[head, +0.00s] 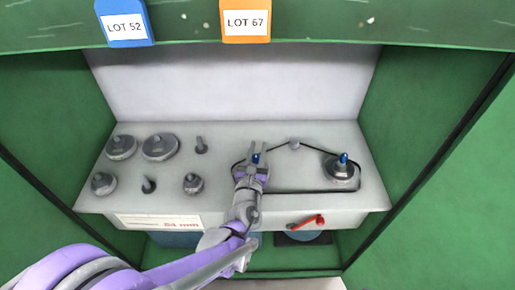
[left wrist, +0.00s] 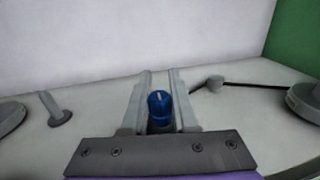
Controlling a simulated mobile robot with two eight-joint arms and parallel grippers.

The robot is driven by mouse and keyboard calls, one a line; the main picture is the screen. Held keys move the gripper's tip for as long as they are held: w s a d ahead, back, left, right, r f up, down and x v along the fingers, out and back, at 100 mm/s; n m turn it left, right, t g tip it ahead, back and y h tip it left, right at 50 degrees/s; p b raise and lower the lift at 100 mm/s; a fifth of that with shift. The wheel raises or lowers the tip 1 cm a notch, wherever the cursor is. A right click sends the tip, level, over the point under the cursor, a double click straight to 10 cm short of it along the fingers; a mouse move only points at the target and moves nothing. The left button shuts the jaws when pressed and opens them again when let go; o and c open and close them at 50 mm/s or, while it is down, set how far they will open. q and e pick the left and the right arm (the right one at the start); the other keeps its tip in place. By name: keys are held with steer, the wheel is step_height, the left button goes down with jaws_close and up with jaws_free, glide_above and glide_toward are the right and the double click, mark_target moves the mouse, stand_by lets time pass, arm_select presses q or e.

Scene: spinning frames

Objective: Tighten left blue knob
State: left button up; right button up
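The left blue knob (head: 255,158) stands on the pale machine top, at the left end of a black belt loop. My left gripper (head: 257,150) is over it, with one finger on each side. In the left wrist view the blue knob (left wrist: 160,107) sits between the two fingers (left wrist: 160,95), and a narrow gap seems to show beside it, so the fingers look open around it. The pulley under the knob is mostly hidden by my gripper. A second blue knob (head: 343,158) tops the grey pulley at the right. My right gripper is not in view.
Several grey pulleys and posts, such as the large pulley (head: 160,147), stand at the left of the machine top. A small post (head: 294,143) touches the belt. A red handle (head: 308,222) is on the front. Green walls (head: 450,130) enclose both sides.

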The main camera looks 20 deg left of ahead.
arm_select(q)
steer(key=o, duration=0.4)
steer(key=s, duration=0.7)
steer(key=s+d+p, duration=0.1)
steer(key=s, duration=0.3)
steer(key=shift+d, duration=0.1)
steer(key=shift+f, duration=0.1)
